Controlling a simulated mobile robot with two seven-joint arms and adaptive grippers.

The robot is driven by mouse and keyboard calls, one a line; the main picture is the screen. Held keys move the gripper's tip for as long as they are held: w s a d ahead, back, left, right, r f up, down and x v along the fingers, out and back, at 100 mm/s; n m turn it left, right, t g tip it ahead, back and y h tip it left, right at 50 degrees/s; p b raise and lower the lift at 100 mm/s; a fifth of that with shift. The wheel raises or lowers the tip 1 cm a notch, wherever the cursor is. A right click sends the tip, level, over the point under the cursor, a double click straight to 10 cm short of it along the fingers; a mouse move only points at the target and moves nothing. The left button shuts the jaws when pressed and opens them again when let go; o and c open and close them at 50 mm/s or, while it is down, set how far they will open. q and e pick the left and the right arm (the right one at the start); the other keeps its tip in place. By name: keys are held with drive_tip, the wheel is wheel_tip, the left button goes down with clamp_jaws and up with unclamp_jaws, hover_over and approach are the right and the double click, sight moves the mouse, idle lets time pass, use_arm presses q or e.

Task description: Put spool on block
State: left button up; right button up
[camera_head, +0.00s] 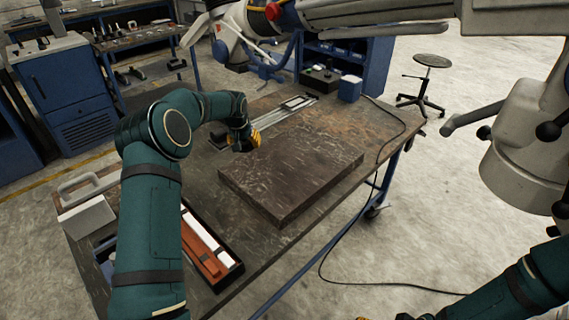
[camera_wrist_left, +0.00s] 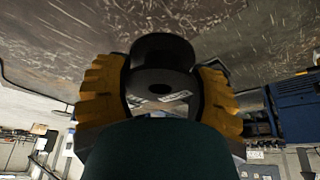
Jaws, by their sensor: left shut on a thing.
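The block (camera_head: 300,165) is a large, flat, dark brown slab with a scratched top, lying on the workbench. My left gripper (camera_head: 248,141), with yellow fingers, is beside the block's far left edge in the head view. In the left wrist view the left gripper (camera_wrist_left: 160,98) is shut on the spool (camera_wrist_left: 162,50), a dark round piece with flanges and a hole. In the head view the spool is hidden or too small to make out. My right arm enters at the lower right; its gripper is mostly cut off at the bottom edge.
The workbench (camera_head: 385,125) carries a long metal rail (camera_head: 275,115) behind the block. An open case (camera_head: 212,250) with red and white pieces lies in front, near a grey box (camera_head: 86,218). A big pale microscope arm (camera_head: 365,14) hangs overhead. The block's top is clear.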

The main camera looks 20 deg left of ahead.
sight(248, 167)
use_arm(q)
wheel_tip(248, 167, down, 10)
drive_tip(key=shift+r+b, duration=0.1)
drive_tip(key=shift+b, duration=0.45)
drive_tip(key=o, duration=1.3)
